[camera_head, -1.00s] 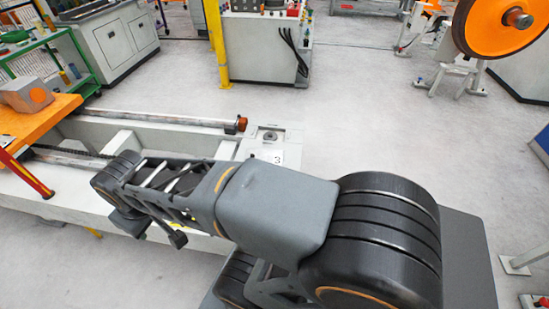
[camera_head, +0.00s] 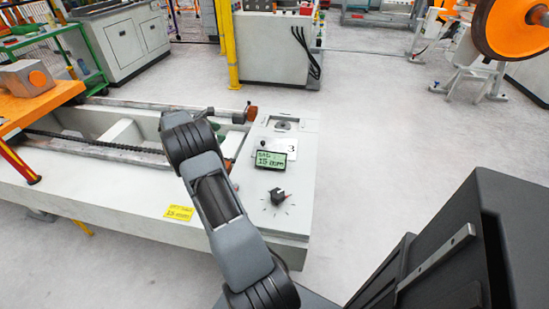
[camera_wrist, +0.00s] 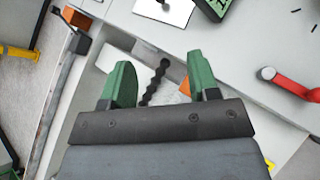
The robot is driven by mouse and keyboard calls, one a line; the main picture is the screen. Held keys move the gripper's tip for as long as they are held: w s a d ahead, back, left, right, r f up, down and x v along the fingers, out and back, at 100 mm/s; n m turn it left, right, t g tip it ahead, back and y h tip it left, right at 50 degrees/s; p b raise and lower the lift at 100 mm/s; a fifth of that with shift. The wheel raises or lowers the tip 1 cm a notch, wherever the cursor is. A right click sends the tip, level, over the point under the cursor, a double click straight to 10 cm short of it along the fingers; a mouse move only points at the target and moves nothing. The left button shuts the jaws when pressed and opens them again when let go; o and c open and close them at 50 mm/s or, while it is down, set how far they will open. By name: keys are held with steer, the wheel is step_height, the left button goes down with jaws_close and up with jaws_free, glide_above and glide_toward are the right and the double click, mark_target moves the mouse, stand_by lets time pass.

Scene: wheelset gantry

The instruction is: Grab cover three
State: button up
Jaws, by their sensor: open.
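A pale plate marked "3" (camera_head: 283,147) lies on the white end block of the gantry. Nothing in view can be told for sure as cover three itself. Past the fingers are a dark wavy rod (camera_wrist: 156,82) and a small orange part. In the head view my gripper is mostly hidden behind my wrist, left of the end block.
An orange table (camera_head: 40,102) stands left. Grey floor (camera_head: 390,130) right is clear.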

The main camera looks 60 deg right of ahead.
steer(key=n+g+h+b, duration=0.1)
steer(key=n+g+b, duration=0.1)
steer(key=b, duration=0.1)
glide_toward(262, 141)
steer(key=d+f, duration=0.1)
steer(key=s+d+f+b, duration=0.1)
steer(key=shift+s+d+f+h, duration=0.1)
steer(key=shift+s+d+h, duration=0.2)
steer(key=shift+s, duration=0.05)
steer(key=shift+b+x, duration=0.9)
steer(key=shift+x, duration=2.4)
steer(key=shift+a, duration=0.1)
jaws_close()
